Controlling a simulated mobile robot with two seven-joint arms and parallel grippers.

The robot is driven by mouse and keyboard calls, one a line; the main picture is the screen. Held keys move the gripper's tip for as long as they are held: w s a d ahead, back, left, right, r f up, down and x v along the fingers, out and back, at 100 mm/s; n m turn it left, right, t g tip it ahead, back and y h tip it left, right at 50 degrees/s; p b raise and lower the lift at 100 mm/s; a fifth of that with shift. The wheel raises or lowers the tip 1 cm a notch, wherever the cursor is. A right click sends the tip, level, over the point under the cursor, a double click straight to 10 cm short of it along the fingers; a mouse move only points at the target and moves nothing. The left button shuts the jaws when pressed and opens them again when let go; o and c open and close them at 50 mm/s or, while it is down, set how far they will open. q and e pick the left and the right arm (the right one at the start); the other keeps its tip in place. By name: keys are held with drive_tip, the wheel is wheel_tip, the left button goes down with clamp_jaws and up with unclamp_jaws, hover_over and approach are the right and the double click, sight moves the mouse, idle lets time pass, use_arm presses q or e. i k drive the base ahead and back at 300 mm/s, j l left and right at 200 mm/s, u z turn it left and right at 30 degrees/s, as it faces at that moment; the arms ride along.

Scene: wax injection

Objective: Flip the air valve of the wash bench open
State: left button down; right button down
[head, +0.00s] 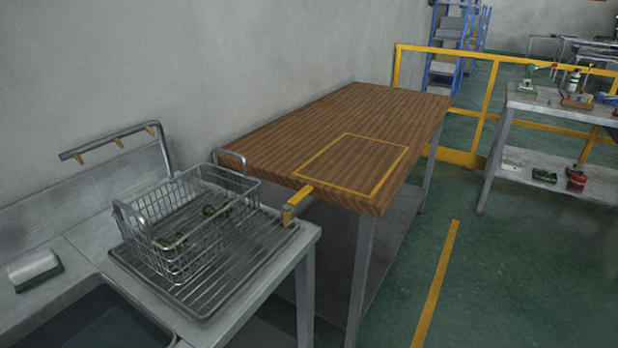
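The wash bench (308,235) is at the lower left, a grey metal bench with a sink. What looks like its air valve (289,214) sits at its right back corner: a small brass-coloured body with a yellow lever. The lever points up and right, toward the wooden table. I cannot tell from this whether the valve is open or shut. Neither of my grippers is in view.
A wire basket (190,232) holding small green parts stands on a ribbed drain rack (245,270) left of the valve. A pipe with yellow nozzles (115,142) rises behind. A wooden table (300,125) stands close behind the valve. Green floor (500,270) is clear at right.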

sight(295, 199)
drive_tip(key=i+l, duration=0.2)
drive_tip(key=l, duration=0.15)
drive_tip(key=i+l, duration=0.45)
drive_tip(key=l, duration=0.25)
drive_tip(key=u, duration=1.85)
